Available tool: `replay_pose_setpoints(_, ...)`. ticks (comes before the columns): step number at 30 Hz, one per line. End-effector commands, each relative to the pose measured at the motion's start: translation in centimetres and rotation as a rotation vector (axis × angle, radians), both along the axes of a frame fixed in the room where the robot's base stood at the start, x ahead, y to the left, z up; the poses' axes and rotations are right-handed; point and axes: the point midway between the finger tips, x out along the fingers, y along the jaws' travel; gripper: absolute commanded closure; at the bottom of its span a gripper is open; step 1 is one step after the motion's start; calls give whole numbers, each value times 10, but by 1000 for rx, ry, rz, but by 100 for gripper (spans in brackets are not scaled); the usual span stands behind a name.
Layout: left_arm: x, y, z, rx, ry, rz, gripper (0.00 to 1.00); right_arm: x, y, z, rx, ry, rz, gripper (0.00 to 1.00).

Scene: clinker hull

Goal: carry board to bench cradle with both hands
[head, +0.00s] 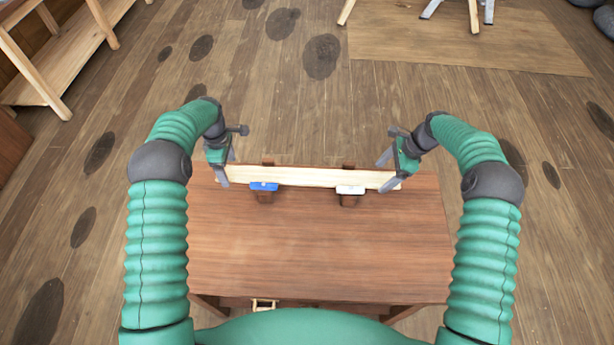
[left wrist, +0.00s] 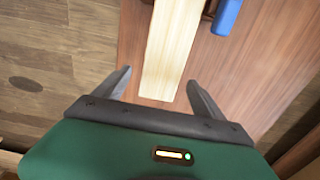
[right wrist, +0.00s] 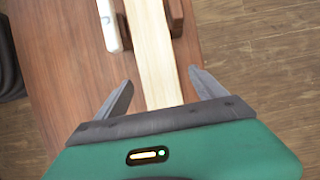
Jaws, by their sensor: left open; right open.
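A long pale wooden board (head: 310,177) lies along the far edge of the bench (head: 320,245), on two dark brown cradle blocks; the left block (head: 264,197) and the right block (head: 348,200) show below it. My left gripper (head: 222,172) is open at the board's left end. In the left wrist view the board's end (left wrist: 162,85) lies between the spread fingers, with a gap on each side. My right gripper (head: 390,170) is open at the right end. In the right wrist view the board (right wrist: 155,60) lies between its fingers, also with gaps.
A blue piece (head: 264,186) and a white piece (head: 351,189) sit at the board's near side, by the blocks. Most of the bench top is bare. A wooden rack (head: 60,55) stands at the far left, and stand legs (head: 473,15) at the far right.

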Motion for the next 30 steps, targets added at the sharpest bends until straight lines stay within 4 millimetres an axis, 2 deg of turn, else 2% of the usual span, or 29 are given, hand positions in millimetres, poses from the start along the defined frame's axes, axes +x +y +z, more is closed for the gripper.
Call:
replay_pose_setpoints(4, 0, 0, -10, 0, -1, 0, 20, 0, 4, -10, 0, -1, 0, 20)
replay_pose_setpoints(12, 0, 0, -12, 0, -1, 0, 20, 0, 4, -11, 0, -1, 0, 20)
replay_pose_setpoints(14, 0, 0, -12, 0, -1, 0, 27, 0, 4, -11, 0, -1, 0, 27)
replay_pose_setpoints(30, 0, 0, -12, 0, -1, 0, 97, 0, 4, -11, 0, -1, 0, 97)
